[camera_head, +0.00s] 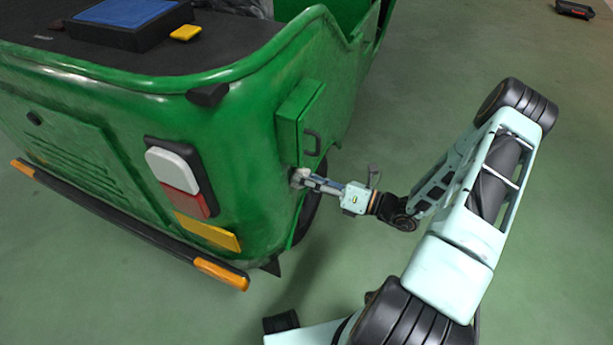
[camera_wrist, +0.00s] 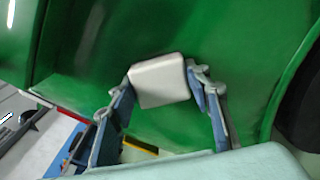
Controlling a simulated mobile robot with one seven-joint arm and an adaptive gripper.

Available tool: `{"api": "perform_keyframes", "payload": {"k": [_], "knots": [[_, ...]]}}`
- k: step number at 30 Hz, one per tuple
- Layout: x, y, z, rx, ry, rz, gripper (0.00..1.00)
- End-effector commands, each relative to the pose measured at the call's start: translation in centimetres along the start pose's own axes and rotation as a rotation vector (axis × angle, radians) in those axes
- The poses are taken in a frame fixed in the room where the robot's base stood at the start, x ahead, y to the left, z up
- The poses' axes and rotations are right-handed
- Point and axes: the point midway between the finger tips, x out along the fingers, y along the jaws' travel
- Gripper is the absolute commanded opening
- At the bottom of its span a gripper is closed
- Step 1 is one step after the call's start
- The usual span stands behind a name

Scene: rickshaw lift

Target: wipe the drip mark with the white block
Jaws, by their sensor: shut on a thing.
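My gripper (camera_head: 312,180) reaches in from the right to the green side of the rickshaw (camera_head: 245,130), just below a green box with a handle. In the wrist view my gripper (camera_wrist: 168,88) is shut on the white block (camera_wrist: 160,80), with one finger at each side of it. The block is close to the green panel (camera_wrist: 230,50); I cannot tell whether it touches. In the head view the block (camera_head: 298,178) shows only as a small pale patch at the fingertips. I cannot make out the drip mark in either view.
The green box (camera_head: 299,122) with its handle sticks out from the panel above my gripper. A dark wheel (camera_head: 307,213) sits below. The rear bumper (camera_head: 120,225) and tail lamp (camera_head: 180,180) are at left. The green floor (camera_head: 560,240) at right is clear.

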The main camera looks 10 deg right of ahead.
Motion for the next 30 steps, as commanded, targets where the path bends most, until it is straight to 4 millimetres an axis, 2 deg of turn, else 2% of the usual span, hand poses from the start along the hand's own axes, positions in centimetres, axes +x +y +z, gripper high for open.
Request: {"api": "perform_keyframes", "payload": {"k": [2, 18, 30], "knots": [[0.2, 0.7, -0.2, 0.004, 0.003, 0.018, 0.25], [-5.3, 0.2, 0.0, 0.000, 0.000, 0.007, 0.25], [-5.8, 0.1, 0.0, 0.001, 0.000, 0.006, 0.25]]}}
